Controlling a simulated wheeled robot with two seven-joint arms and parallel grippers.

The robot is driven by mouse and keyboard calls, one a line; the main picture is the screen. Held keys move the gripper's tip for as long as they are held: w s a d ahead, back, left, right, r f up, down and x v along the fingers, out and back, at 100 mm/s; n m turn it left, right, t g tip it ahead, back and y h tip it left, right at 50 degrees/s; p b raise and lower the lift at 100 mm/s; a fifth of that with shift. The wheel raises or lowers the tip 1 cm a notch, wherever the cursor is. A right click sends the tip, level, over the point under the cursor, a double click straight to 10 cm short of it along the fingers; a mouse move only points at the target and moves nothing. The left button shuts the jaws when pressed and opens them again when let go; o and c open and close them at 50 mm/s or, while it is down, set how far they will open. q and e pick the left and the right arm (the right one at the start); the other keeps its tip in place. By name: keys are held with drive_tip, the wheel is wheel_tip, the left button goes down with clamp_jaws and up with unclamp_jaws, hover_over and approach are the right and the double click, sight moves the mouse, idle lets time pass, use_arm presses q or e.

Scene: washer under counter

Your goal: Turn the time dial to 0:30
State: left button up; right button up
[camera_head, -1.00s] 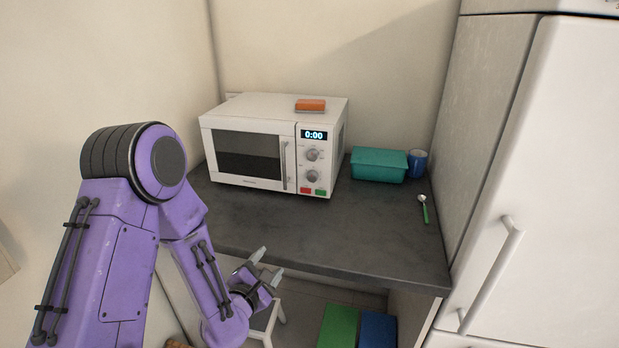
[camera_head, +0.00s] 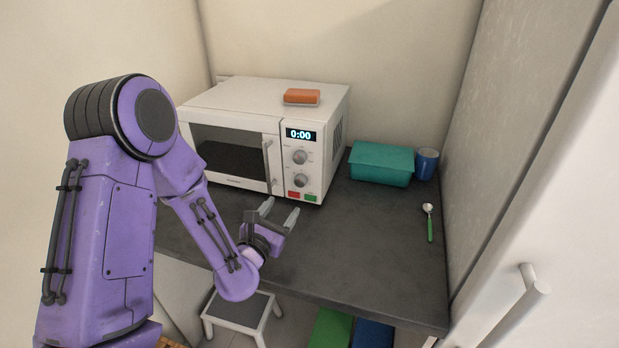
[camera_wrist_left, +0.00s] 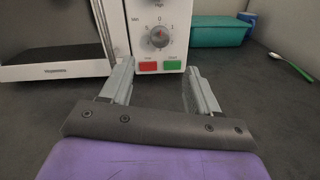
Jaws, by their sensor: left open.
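The white microwave (camera_head: 236,108) stands on the dark counter, and its display (camera_head: 301,135) reads 0:00. Two round grey dials sit one above the other under the display: the upper dial (camera_head: 300,156) and the lower dial (camera_head: 301,180). The lower dial also shows in the left wrist view (camera_wrist_left: 159,37), above and between the fingers, with marks around it. My left gripper (camera_head: 280,212) is open and empty, in front of the microwave below the dials, touching neither. In the left wrist view its two fingers (camera_wrist_left: 158,85) are spread apart. My right gripper is not in view.
A red button (camera_head: 294,195) and a green button (camera_head: 311,198) lie below the dials. An orange sponge-like block (camera_head: 301,97) lies on the microwave. A teal box (camera_head: 380,165), blue cup (camera_head: 426,163) and green-handled spoon (camera_head: 429,222) are to the right. A stool (camera_head: 243,306) stands below the counter.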

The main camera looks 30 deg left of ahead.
sight(299, 183)
use_arm(q)
drive_tip(key=w+p, duration=0.1)
drive_tip(key=w, duration=0.2)
drive_tip(key=w+a+p, duration=0.1)
drive_tip(key=w, duration=0.2)
drive_tip(key=w+p, duration=0.1)
drive_tip(key=w, duration=0.2)
drive_tip(key=shift+w+a+r, duration=0.2)
drive_tip(key=shift+w+a, duration=0.15)
drive_tip(key=shift+s+r, duration=0.1)
drive_tip(key=shift+s, duration=0.05)
drive_tip(key=c, duration=1)
